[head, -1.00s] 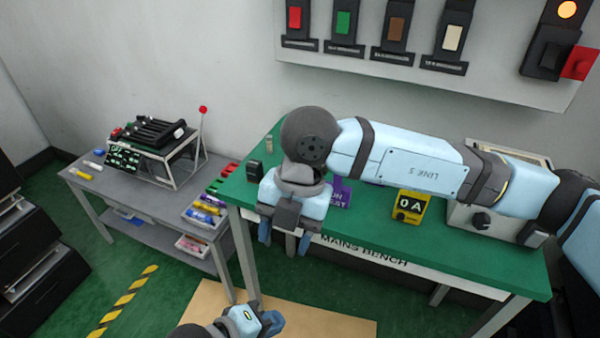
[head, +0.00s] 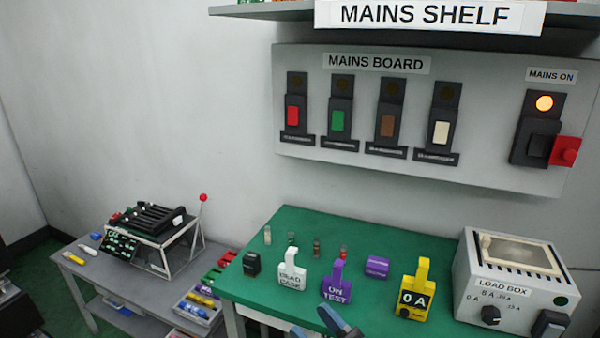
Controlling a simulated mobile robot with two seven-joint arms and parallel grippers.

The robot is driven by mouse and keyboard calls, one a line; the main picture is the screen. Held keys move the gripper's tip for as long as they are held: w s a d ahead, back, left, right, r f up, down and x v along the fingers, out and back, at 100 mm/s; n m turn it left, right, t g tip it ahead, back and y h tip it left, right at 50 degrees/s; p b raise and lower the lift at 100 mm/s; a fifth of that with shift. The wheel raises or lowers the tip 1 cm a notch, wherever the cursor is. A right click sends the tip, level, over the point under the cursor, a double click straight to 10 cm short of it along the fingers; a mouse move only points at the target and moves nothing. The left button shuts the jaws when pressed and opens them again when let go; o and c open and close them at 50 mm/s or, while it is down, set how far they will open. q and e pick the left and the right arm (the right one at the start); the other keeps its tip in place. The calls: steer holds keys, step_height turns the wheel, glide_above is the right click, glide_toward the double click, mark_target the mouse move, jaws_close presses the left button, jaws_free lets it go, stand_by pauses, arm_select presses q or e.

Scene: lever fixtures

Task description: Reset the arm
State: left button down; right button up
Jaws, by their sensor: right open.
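My right gripper (head: 322,326) shows only by its blue-grey fingertips at the bottom edge of the head view, in front of the green bench (head: 300,222). Its fingers are apart with nothing seen between them. The rest of my right arm is out of view. My left gripper is not in view.
A white tag (head: 292,271), a purple tag (head: 337,285) and a yellow 0 A meter (head: 415,293) stand on the bench. The load box (head: 515,290) is at right. The mains board (head: 400,165) carries several switches; its lamp (head: 544,103) glows. A grey table (head: 95,285) stands left.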

steer(key=s+d+f+m+g+h, duration=0.1)
steer(key=s+d+f+m+h, duration=0.15)
steer(key=d+f+h, duration=0.4)
steer(key=s+d+f+m+h, duration=0.1)
steer(key=d+f+m+h, duration=0.25)
steer(key=f, duration=0.65)
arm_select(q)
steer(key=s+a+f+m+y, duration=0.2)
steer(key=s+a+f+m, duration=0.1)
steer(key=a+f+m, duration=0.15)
arm_select(e)
steer(key=s+d+f+m+g+h, duration=0.25)
steer(key=s+d+f+g, duration=0.3)
steer(key=s+f, duration=0.6)
arm_select(q)
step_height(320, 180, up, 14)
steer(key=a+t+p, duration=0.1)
steer(key=p, duration=1.5)
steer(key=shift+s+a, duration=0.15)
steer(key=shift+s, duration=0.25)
arm_select(e)
step_height(320, 180, up, 13)
steer(key=d+n, duration=0.1)
steer(key=shift+d+t, duration=0.35)
steer(key=shift+d, duration=0.05)
steer(key=shift+w+n+h, duration=0.1)
steer(key=shift+n+h, duration=0.15)
